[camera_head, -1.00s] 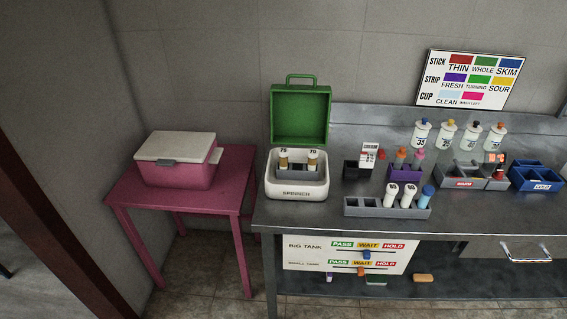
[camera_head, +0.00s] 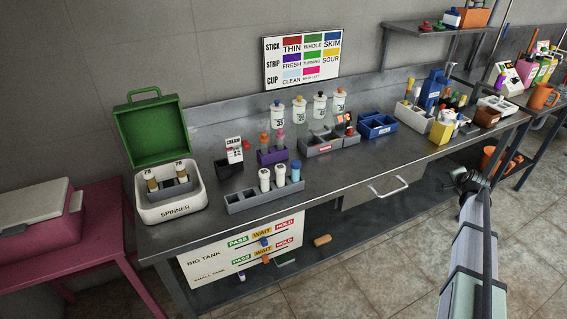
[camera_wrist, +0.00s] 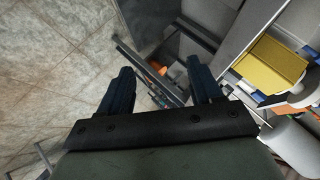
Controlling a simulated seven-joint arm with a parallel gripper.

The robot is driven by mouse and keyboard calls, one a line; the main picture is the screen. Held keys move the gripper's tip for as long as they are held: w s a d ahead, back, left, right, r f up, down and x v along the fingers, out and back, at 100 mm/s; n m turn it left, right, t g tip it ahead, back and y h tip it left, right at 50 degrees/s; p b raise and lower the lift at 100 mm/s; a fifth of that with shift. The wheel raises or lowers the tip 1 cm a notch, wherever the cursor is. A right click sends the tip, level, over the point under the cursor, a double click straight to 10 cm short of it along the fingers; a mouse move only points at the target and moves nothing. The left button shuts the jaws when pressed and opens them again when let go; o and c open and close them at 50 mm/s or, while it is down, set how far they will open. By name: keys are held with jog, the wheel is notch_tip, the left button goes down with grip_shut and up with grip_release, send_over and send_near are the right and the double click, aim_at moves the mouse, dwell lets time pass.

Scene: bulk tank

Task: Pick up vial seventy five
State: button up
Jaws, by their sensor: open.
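The white spinner (camera_head: 172,209) stands open at the left end of the steel bench, its green lid (camera_head: 152,130) raised. Two capped vials stand upright in its grey insert. The left vial (camera_head: 152,182) has a label that looks like 75, and the right vial (camera_head: 181,173) has a similar number that I cannot read surely. My gripper (camera_head: 468,182) is far to the right of the spinner, in front of the bench. In the wrist view, my gripper (camera_wrist: 162,85) is open and empty, with its two dark fingers apart above the floor.
A grey rack (camera_head: 265,197) with white and blue-capped tubes is right of the spinner. A purple rack (camera_head: 272,155), blue bin (camera_head: 378,125) and yellow box (camera_head: 441,132) stand farther along. A pink table (camera_head: 92,225) is at left. The bench's middle front is clear.

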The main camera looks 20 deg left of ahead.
jog(key=w+d+r+m+t, duration=0.15)
jog(key=w+r, duration=0.45)
jog(key=r, duration=0.6)
jog(key=w+a+r+n+t, duration=0.1)
jog(key=w+a+r+n, duration=0.1)
jog(key=a+r, duration=0.5)
jog(key=s+a+r+n+g+y, duration=0.1)
jog(key=s+a+r+n, duration=0.15)
jog(key=a, duration=0.95)
jog(key=s+a+r+n+g+y, duration=0.1)
jog(key=s+a+n+y, duration=0.15)
jog(key=a, duration=0.85)
jog(key=s+a+r+n+g, duration=0.1)
jog(key=a+r+n, duration=0.15)
jog(key=a, duration=0.95)
jog(key=n+g, duration=0.7)
jog(key=n, duration=0.7)
send_over(148, 172)
jog(key=s+d, duration=0.3)
jog(key=d, duration=0.1)
jog(key=shift+y, duration=0.25)
jog(key=x, duration=1.2)
jog(key=shift+w+a, duration=0.3)
jog(key=shift+a, duration=0.05)
jog(key=c, duration=1.1)
